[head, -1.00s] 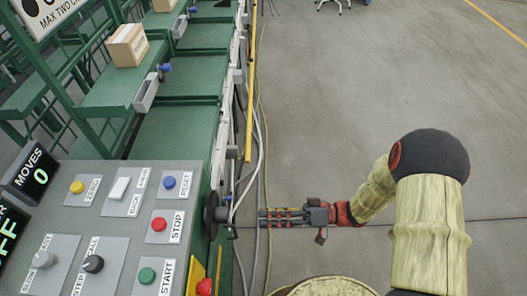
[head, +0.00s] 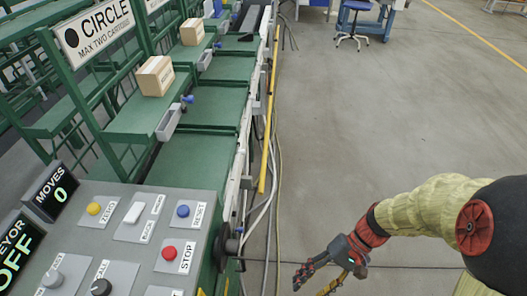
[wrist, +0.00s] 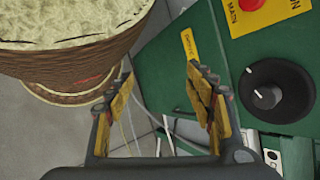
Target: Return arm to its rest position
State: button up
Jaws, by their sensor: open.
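My gripper (head: 318,279) is at the lower right of the head view, over the floor beside the line and to the right of the control panel. It points left and down and is empty. In the wrist view my gripper (wrist: 162,100) shows two yellow-padded fingers standing well apart, with nothing between them. My arm comes in from the right edge of the head view and is bent at the elbow.
The control panel (head: 125,215) with buttons stands at left. A black rotary knob (wrist: 277,91) and a red button (wrist: 257,4) show on green housing in the wrist view. Cables (head: 275,190) run along the line's edge. Open floor (head: 370,120) lies to the right.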

jog(key=w+d+r+t+h+p, duration=0.1)
jog(key=w+d+r+t+h, duration=0.1)
jog(key=d+r+h, duration=0.3)
jog(key=w+d+r+t+h, duration=0.1)
jog(key=d+r+t, duration=0.1)
jog(key=r, duration=0.5)
notch_tip(320, 180, up, 16)
jog(key=a+n+t+h+p, duration=0.1)
jog(key=n+t+p, duration=0.1)
jog(key=t, duration=0.3)
jog(key=shift+w+f+t, duration=0.15)
jog(key=shift+w+t, duration=0.25)
jog(key=shift+w, duration=0.05)
jog(key=shift+a, duration=0.15)
